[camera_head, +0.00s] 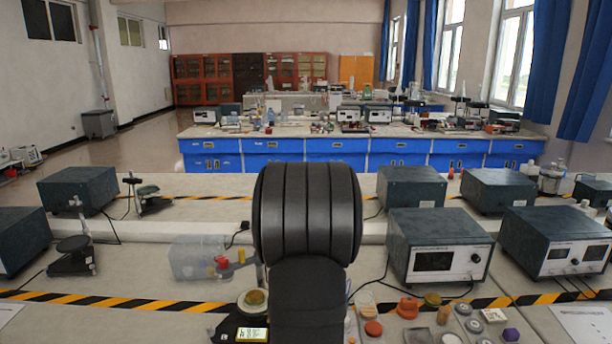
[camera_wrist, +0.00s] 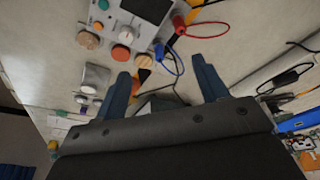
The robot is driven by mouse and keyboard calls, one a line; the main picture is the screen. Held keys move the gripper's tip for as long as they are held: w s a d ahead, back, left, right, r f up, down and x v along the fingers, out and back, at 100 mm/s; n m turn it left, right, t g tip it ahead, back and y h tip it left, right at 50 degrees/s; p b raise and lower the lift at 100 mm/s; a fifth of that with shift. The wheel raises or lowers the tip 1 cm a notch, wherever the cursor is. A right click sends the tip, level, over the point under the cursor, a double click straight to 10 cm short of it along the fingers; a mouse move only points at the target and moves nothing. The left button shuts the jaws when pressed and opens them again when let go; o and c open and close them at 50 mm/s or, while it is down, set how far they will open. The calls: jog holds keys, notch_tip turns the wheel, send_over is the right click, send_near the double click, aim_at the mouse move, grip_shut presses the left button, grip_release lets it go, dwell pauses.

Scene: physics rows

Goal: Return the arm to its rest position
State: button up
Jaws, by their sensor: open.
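My gripper (camera_wrist: 160,66) shows in the wrist view with its two blue-grey fingers spread apart. It is open, and nothing shows held between the fingers. Beyond the fingertips are the pale bench top and a grey instrument (camera_wrist: 135,22) with a red and a blue lead. In the head view my dark, rounded arm links stand upright in the middle and cover part of the bench. My gripper cannot be made out in that view.
Box instruments (camera_head: 437,252) stand right of my arm, with small coloured pieces (camera_head: 408,307) in front. A clear box (camera_head: 196,258) and a dark stand (camera_head: 74,256) are on the left. Yellow-black tape (camera_head: 130,304) crosses the bench (camera_head: 150,325). The space above it looks mostly clear.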

jog(key=a, duration=1.3)
jog(key=shift+w, duration=0.15)
